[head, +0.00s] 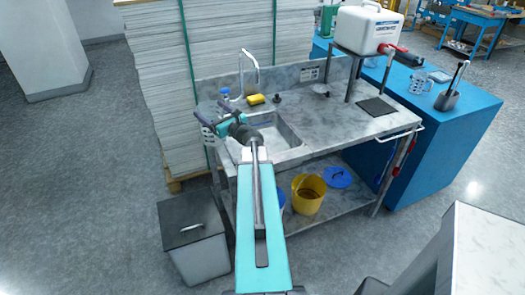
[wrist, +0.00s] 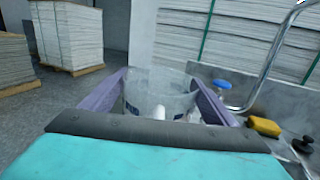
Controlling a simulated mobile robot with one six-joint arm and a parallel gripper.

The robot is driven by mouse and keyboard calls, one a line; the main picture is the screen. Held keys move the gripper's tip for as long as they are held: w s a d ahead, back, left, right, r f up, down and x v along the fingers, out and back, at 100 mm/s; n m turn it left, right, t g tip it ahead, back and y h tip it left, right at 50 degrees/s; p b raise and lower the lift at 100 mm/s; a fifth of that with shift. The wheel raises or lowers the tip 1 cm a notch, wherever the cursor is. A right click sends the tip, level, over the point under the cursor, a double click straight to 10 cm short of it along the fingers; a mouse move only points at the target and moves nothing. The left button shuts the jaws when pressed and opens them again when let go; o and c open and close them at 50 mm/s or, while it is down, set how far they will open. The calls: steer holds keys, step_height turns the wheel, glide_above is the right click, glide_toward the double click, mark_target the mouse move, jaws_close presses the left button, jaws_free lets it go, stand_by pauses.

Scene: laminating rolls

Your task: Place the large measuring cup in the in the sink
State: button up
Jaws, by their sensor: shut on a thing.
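A clear measuring cup (wrist: 158,88) sits between the two purple fingers of my gripper (wrist: 160,100) in the wrist view. The gripper is shut on it. In the head view my gripper (head: 208,116) is at the left end of the metal sink unit, left of the basin. The cup (head: 208,133) shows there only in part, below the fingers. The sink basin (head: 286,138) is to the right of the gripper, partly hidden behind my arm. Another clear measuring cup (head: 420,85) stands on the blue counter at the right.
A curved faucet (head: 256,68) rises behind the basin. A yellow sponge (head: 256,99) and a blue-topped item (head: 225,92) are on the back ledge. A white canister (head: 368,28) stands on a raised stand at the right. A grey bin (head: 194,250) is on the floor at left.

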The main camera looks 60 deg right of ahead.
steer(key=s+d+f+m+g+h, duration=0.1)
steer(key=s+d+m+g+h, duration=0.2)
steer(key=s+d, duration=0.9)
steer(key=shift+s+d+m+h, duration=0.4)
steer(key=shift+d+m+h, duration=0.2)
steer(key=shift+d+h, duration=0.85)
steer(key=shift+a+f, duration=0.1)
steer(key=shift+f, duration=0.05)
step_height(320, 180, down, 6)
steer(key=p, duration=0.1)
steer(key=shift+f, duration=0.15)
steer(key=shift+f+p, duration=0.45)
steer(key=shift+f, duration=1.5)
steer(key=o, duration=2)
steer(key=shift+o, duration=0.2)
steer(key=shift+r, duration=0.2)
